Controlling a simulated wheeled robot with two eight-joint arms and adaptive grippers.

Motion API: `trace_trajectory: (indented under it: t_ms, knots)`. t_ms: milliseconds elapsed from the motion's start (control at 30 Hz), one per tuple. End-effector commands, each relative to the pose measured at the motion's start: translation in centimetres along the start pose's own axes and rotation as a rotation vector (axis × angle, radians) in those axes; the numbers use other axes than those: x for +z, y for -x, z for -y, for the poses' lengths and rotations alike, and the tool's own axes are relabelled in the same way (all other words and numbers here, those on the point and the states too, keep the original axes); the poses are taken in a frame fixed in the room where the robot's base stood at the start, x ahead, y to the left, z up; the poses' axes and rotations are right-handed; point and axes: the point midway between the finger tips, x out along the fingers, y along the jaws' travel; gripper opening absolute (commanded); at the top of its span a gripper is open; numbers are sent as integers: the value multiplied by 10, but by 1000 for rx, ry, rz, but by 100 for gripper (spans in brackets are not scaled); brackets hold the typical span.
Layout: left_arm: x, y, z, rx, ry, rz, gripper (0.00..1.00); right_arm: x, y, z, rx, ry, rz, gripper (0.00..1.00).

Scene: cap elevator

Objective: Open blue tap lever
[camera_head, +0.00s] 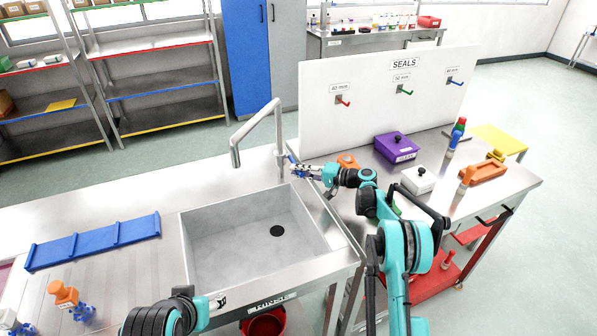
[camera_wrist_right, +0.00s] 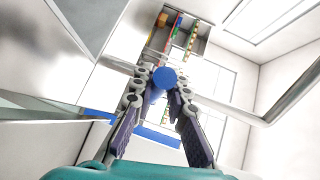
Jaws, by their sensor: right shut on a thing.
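The metal tap (camera_head: 258,124) stands at the back right corner of the sink, its bent spout reaching left over the basin. My right gripper (camera_head: 293,166) is at the tap's base on its right side, shut on the blue tap lever. In the right wrist view the lever's round blue end (camera_wrist_right: 164,78) lies between my two fingers (camera_wrist_right: 160,95). The lever is mostly covered by the fingers in the head view, so its angle is hard to tell.
The grey sink basin (camera_head: 225,240) is empty, with a black drain. A blue rack (camera_head: 93,241) lies on the left counter beside an orange-capped item (camera_head: 63,294). A white SEALS panel (camera_head: 385,95) stands behind the right bench, which holds a purple box (camera_head: 397,148) and a white box (camera_head: 418,180).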

Motion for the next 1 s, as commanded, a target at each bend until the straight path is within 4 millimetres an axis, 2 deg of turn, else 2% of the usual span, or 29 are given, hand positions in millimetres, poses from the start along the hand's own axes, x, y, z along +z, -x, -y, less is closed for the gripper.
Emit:
trace_trajectory:
  t_ms: [267,733,1000]
  knots:
    - [-7,9,0,0,0,0,54,-2,1,13,71,-68,20,0]
    - [-29,40,0,0,0,0,54,-14,0,47,312,-311,88,0]
    - [-38,53,0,0,0,0,54,-18,-3,55,393,-393,110,0]
